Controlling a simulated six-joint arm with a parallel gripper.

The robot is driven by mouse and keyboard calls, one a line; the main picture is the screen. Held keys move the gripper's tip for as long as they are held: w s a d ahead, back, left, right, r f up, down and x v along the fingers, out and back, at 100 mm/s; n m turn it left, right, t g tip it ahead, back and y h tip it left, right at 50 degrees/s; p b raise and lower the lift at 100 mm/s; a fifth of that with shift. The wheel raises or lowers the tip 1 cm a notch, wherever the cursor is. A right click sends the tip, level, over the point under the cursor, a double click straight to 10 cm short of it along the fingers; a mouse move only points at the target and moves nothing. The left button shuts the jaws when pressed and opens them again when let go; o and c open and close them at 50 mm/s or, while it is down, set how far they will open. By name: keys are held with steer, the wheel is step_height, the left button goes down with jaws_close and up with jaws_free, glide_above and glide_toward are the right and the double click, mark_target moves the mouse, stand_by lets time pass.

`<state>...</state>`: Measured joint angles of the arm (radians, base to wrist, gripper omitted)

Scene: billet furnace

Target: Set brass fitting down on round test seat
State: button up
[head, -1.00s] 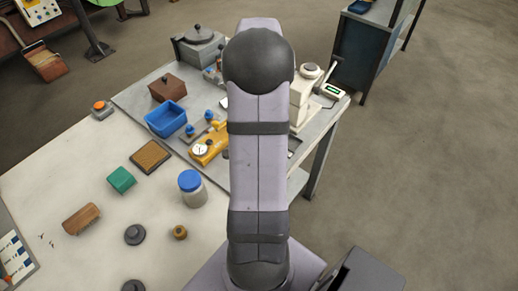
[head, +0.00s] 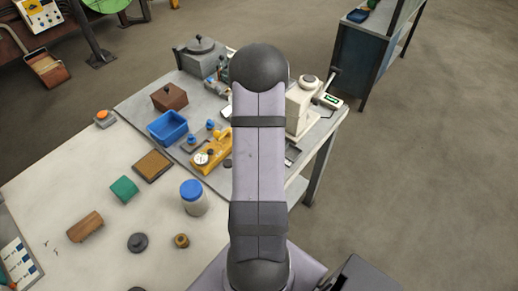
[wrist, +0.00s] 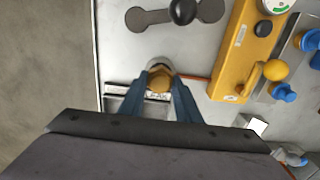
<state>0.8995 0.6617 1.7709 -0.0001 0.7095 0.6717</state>
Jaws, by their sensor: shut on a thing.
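In the wrist view my gripper (wrist: 160,86) has its blue fingers closed on a small brass fitting (wrist: 159,82). A pale grey round piece (wrist: 161,63), which looks like the round test seat, shows just beyond the fingertips and partly behind the fitting. I cannot tell whether the fitting touches it. A plate with partly covered lettering (wrist: 150,94) lies beside the fingers. In the head view my arm hides the gripper, the held fitting and the seat.
A yellow gauge fixture (wrist: 240,45) with knobs stands right of my gripper in the wrist view; the head view shows it too (head: 212,152). Another brass piece (head: 181,240) sits on the pale table.

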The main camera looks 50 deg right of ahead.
steer(key=shift+f, duration=0.65)
steer(key=shift+f, duration=0.1)
steer(key=shift+f, duration=0.1)
steer(key=o, duration=1.2)
steer(key=shift+o, duration=0.2)
step_height(320, 180, up, 12)
steer(key=b, duration=0.3)
steer(key=shift+r+b, duration=0.2)
steer(key=shift+b, duration=0.1)
